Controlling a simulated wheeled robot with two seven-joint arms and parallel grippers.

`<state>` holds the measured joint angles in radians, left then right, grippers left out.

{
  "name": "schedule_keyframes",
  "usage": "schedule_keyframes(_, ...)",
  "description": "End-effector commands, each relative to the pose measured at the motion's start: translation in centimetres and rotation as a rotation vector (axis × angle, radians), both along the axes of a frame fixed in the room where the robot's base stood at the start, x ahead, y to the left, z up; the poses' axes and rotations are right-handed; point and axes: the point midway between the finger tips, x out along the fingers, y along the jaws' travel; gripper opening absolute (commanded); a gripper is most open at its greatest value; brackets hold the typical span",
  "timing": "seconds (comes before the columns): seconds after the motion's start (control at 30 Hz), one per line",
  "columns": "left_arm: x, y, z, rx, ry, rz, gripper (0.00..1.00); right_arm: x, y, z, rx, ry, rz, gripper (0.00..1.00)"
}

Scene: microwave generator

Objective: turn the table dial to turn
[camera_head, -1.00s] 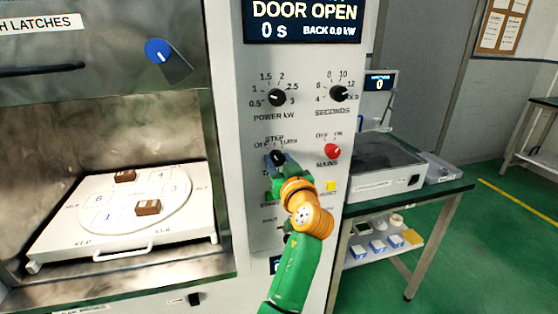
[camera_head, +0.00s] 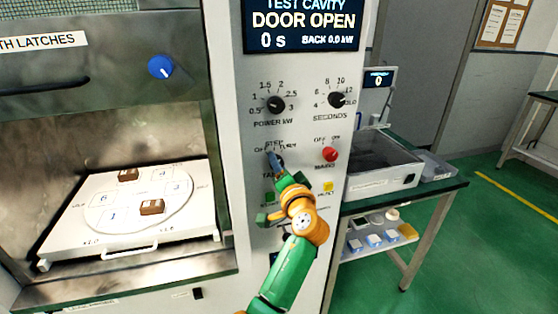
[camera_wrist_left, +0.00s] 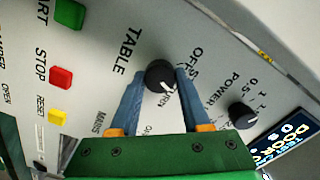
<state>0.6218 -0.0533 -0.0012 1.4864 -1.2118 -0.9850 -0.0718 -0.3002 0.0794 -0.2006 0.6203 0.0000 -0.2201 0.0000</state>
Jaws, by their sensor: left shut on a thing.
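The table dial is a small black knob. It shows in the left wrist view (camera_wrist_left: 160,75) beside the word TABLE, between my left gripper's (camera_wrist_left: 160,88) two blue fingertips, which are shut on its sides. In the head view my left gripper (camera_head: 274,160) is at the same dial on the panel, below the POWER kW dial (camera_head: 275,104). There the fingers largely cover the dial and part of its OFF, STEP and TURN labels, so I cannot tell where it points. My right gripper is in neither view.
The red MAINS knob (camera_head: 330,154) is just right of my gripper, and the SECONDS dial (camera_head: 337,100) is above it. Below are START, red STOP (camera_wrist_left: 61,78) and yellow RESET (camera_wrist_left: 57,117) buttons. The open cavity at left holds a white turntable tray (camera_head: 75,236) with two brown blocks.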

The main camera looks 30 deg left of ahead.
Motion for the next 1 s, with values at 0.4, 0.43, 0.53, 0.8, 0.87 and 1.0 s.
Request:
schedule_keyframes(0.4,0.0,0.0,0.4,0.206,0.232,0.0,0.0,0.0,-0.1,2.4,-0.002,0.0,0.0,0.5)
schedule_keyframes(0.43,0.0,0.0,0.4,0.215,0.243,0.0,0.0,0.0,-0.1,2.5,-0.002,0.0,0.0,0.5)
schedule_keyframes(0.53,0.0,0.0,0.4,0.245,0.277,0.001,0.0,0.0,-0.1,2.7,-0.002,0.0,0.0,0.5)
schedule_keyframes(0.8,0.0,0.0,0.3,0.29,0.328,0.002,0.0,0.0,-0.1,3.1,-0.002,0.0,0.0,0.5)
schedule_keyframes(0.87,0.0,0.0,0.3,0.295,0.332,0.002,0.0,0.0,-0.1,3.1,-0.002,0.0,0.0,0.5)
schedule_keyframes(1.0,0.0,0.0,0.3,0.299,0.337,0.002,0.0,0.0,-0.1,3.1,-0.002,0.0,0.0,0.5)
